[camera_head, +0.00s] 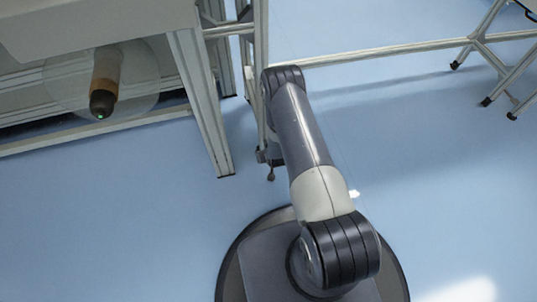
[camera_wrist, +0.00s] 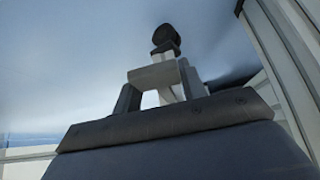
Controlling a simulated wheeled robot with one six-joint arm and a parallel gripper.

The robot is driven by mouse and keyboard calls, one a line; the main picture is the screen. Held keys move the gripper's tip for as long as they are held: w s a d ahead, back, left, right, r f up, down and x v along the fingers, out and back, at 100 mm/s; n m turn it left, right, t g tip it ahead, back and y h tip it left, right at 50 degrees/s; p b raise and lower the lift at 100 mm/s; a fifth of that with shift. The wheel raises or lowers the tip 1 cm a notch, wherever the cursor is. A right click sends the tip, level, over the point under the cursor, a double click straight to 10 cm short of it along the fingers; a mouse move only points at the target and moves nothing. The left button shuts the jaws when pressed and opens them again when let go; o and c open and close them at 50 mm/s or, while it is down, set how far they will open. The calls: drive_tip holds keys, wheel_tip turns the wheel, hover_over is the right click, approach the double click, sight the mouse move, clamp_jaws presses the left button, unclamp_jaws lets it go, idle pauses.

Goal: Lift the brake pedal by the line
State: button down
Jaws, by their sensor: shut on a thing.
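My gripper (camera_wrist: 160,92) is shut on a part with a light grey block (camera_wrist: 152,75) between the fingers. A dark rounded knob (camera_wrist: 166,39) stands out beyond the fingertips. I take this part to be the brake pedal, though its full shape is hidden. In the head view my gripper (camera_head: 267,155) is small and dark at the far side of my arm, beside the foot of the line's frame. A small dark knob (camera_head: 271,175) hangs just below it, above the blue floor. My arm hides part of this area.
The line's metal frame leg (camera_head: 203,100) stands close to the left of my gripper. A roll on a brown core (camera_head: 105,75) sits under the machine at left. A low metal rail (camera_head: 390,52) runs right from behind my arm.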

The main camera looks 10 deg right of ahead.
drive_tip(key=shift+r+g, duration=0.15)
drive_tip(key=shift+g, duration=0.25)
drive_tip(key=c, duration=0.8)
unclamp_jaws()
drive_tip(key=shift+c, duration=0.2)
drive_tip(key=shift+r, duration=0.1)
drive_tip(key=p+v, duration=0.4)
drive_tip(key=v, duration=0.6)
drive_tip(key=shift+s+r, duration=0.2)
